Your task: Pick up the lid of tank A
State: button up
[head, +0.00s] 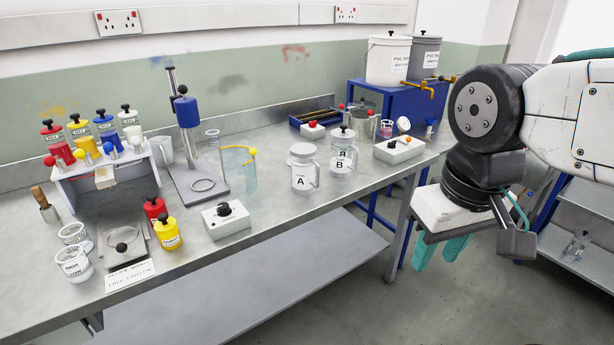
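Tank A (304,180) is a clear jug-like vessel with a handle and a black letter A, upright on the bench near its front edge. My gripper (439,252), with teal fingers, hangs at the right, beyond the bench's front edge and well apart from tank A. Its fingers are apart and nothing shows between them.
A curved clear panel (240,171) is behind left. Bare bench (275,205) lies in front of tank A.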

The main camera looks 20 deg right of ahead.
aim_at(305, 179)
jog(key=u, duration=0.05)
jog(key=k, duration=0.6)
jog(key=z, duration=1)
jog(key=i, duration=1.55)
jog(key=u, duration=0.8)
jog(key=i, duration=0.8)
jog(key=u, duration=0.75)
